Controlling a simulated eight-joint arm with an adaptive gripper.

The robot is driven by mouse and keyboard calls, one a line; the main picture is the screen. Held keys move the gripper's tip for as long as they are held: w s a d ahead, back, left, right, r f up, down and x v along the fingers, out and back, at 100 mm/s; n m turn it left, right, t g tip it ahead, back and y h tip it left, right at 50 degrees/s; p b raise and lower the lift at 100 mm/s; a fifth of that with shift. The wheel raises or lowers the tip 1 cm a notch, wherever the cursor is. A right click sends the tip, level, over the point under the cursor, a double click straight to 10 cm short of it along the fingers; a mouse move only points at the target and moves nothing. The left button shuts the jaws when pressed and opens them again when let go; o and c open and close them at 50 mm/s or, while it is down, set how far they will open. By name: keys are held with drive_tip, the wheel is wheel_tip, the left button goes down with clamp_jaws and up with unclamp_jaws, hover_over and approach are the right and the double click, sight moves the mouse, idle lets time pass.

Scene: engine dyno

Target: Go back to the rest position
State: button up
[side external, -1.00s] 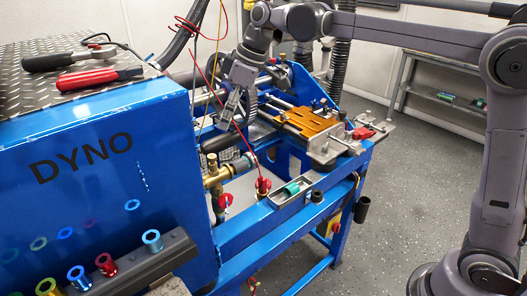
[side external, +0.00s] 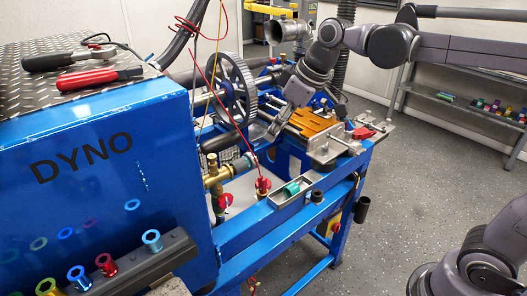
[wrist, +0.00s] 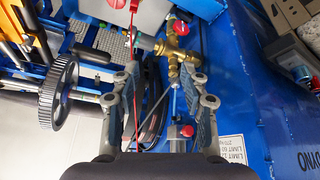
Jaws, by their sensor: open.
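My gripper (side external: 274,127) hangs over the blue dyno bench, pointing down and left, in the side view. It is just left of the orange plate (side external: 312,122) and right of the large grey gear wheel (side external: 231,90). In the wrist view, the two fingers of my gripper (wrist: 162,78) stand apart with nothing held between them. The gear wheel (wrist: 58,92) shows left of the fingers there. A brass valve fitting (wrist: 178,52) shows beyond the fingertips. My forearm reaches in from the upper right of the side view.
The blue DYNO cabinet (side external: 80,165) fills the left, with tools on top and coloured sleeves on a front rail. A small tray (side external: 293,193) holds a teal cylinder. Thin red and yellow cables hang near the gear. A shelf (side external: 440,100) stands at the back right; floor is open before it.

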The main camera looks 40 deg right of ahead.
drive_tip(key=s+d+f+m+t+h, duration=0.1)
drive_tip(key=s+d+f+m, duration=0.4)
drive_tip(key=s+f, duration=0.5)
drive_tip(key=shift+s+d+f+t+h, duration=0.35)
drive_tip(key=shift+s+d+t, duration=0.3)
drive_tip(key=shift+s, duration=1.25)
drive_tip(key=shift+a+r, duration=0.1)
